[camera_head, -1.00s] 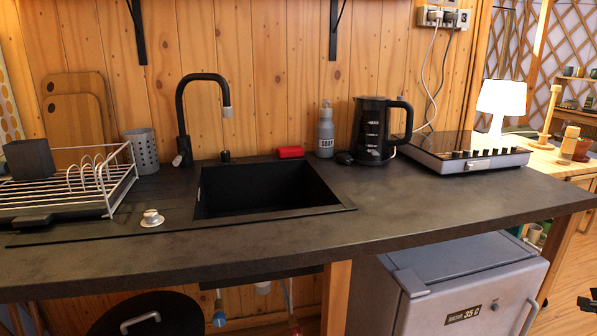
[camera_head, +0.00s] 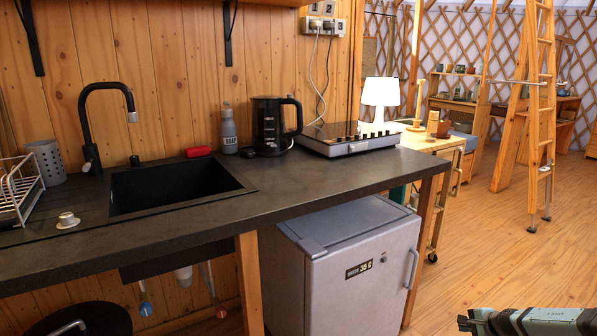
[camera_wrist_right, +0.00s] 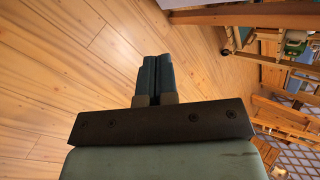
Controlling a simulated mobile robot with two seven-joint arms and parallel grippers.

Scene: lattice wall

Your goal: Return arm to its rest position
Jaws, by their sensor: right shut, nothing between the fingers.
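My right gripper (camera_head: 466,322) shows at the bottom right of the head view, over the wooden floor and clear of the counter and fridge. In the right wrist view its two blue-grey fingers (camera_wrist_right: 155,74) lie side by side, shut and empty, with only floor behind them. My left gripper is in neither view.
The dark counter (camera_head: 330,184) with sink, black kettle (camera_head: 268,128) and stove (camera_head: 345,143) runs along the left. A grey fridge (camera_head: 345,262) stands below it. A ladder (camera_head: 541,110) stands back right. The wooden floor (camera_head: 500,255) is largely clear.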

